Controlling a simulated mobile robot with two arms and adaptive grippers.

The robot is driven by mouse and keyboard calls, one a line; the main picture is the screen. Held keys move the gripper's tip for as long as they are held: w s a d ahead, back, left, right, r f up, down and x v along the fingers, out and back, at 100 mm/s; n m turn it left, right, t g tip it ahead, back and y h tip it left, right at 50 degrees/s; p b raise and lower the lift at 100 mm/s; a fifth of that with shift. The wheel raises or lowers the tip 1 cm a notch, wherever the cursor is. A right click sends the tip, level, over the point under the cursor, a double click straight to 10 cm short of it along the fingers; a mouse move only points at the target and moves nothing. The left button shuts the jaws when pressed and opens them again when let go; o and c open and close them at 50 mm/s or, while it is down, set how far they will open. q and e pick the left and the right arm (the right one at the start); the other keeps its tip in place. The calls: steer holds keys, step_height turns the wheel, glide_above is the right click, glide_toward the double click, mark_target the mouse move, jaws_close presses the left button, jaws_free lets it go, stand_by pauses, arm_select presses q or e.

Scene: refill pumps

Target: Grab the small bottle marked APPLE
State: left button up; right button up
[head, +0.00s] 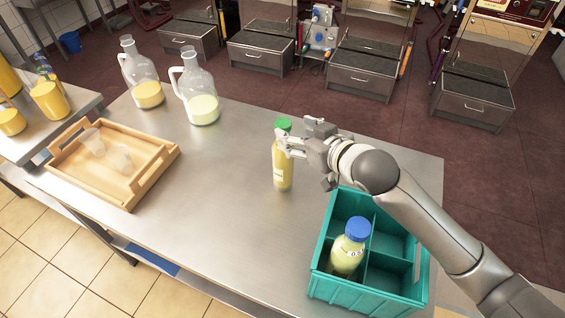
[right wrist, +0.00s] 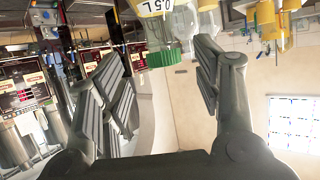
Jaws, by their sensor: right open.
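A small bottle of yellow juice with a green cap (head: 282,165) stands upright on the steel table; its marking is not readable in the head view. My right gripper (head: 287,142) is open at its upper part, just below the cap. In the right wrist view the bottle's green cap (right wrist: 158,54) and a "0.5 L" marking show upside down beyond the open fingers. I cannot tell whether a finger touches it. Another small bottle, with a blue cap (head: 347,252), stands in the teal crate (head: 340,292). The word APPLE is not readable anywhere. My left gripper is out of view.
The divided crate stands at the table's front right, below my right arm. Two glass jugs (head: 142,78) (head: 201,98) stand at the back left. A wooden tray (head: 128,190) with clear glassware lies at the left. The steel table (head: 225,220) is bare between tray and crate.

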mark_target(288, 129)
steer(key=shift+w+a+f, duration=0.15)
steer(key=shift+w+a, duration=0.1)
steer(key=shift+w, duration=0.15)
steer(key=shift+w+a, duration=0.1)
steer(key=shift+w+a+f+p, duration=0.15)
steer(key=shift+w+a+p, duration=0.45)
steer(key=shift+w+p, duration=0.1)
steer(key=shift+x, duration=1.15)
steer(key=shift+w+a+f, duration=0.25)
steer(key=shift+w+f, duration=0.05)
steer(key=shift+w, duration=0.05)
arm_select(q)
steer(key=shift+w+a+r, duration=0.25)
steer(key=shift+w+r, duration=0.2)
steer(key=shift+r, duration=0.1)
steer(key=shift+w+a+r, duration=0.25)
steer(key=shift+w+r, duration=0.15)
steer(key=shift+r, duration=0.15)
arm_select(e)
jaws_close()
